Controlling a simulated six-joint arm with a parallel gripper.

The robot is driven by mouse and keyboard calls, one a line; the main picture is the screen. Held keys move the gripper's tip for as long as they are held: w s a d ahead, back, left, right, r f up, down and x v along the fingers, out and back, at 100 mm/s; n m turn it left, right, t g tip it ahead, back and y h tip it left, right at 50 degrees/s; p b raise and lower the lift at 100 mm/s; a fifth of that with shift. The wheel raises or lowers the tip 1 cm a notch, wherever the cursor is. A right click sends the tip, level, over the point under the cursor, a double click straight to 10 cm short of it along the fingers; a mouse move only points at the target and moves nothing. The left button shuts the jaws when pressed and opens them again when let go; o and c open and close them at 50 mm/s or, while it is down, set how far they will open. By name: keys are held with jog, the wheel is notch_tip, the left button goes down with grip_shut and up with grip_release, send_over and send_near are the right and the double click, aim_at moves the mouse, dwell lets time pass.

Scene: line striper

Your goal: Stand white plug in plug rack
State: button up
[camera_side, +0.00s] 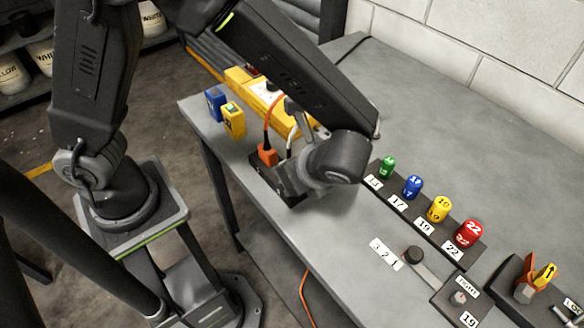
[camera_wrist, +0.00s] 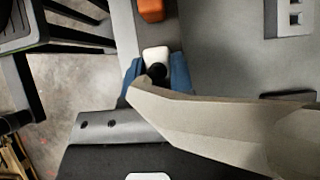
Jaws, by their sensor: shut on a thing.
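The white plug (camera_wrist: 155,54) is between the blue fingertips of my gripper (camera_wrist: 156,74) in the wrist view. My gripper is shut on it, and a dark round part covers its lower middle. In the side view my wrist hides the plug; a short pale cable (camera_side: 290,137) shows above. The dark plug rack (camera_side: 291,193) is at the table's near edge, partly behind my wrist. An orange plug (camera_side: 267,154) stands at its left end; it also shows in the wrist view (camera_wrist: 151,9). The white plug is over or at the rack beside it; I cannot tell whether it is seated.
Blue (camera_side: 215,103) and yellow (camera_side: 233,119) blocks and a yellow power unit (camera_side: 265,93) are at the table's far left. Numbered caps stand on a dark strip (camera_side: 428,229) to the right. The back table is clear.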

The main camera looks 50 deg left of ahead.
jog(key=shift+f, duration=0.45)
jog(key=o, duration=1.3)
jog(key=shift+v, duration=3.5)
jog(key=s+a+r+n+t+h, duration=0.2)
jog(key=a+r+n, duration=0.1)
jog(key=a+n, duration=0.2)
jog(key=s+a+r+n+t+h, duration=0.1)
jog(key=s+a+r+n+h, duration=0.1)
jog(key=a+n, duration=0.4)
jog(key=s+a+r+n+t+h, duration=0.2)
jog(key=s+a+r+n+h, duration=0.1)
jog(key=a+r+n+h, duration=0.1)
jog(key=shift+s+a+r+n+t, duration=0.15)
jog(key=shift+a+r+n, duration=0.3)
jog(key=shift+n, duration=0.3)
jog(key=shift+w+a+r+n+t, duration=0.15)
jog(key=shift+a+r+n, duration=0.2)
jog(key=shift+r+n, duration=0.3)
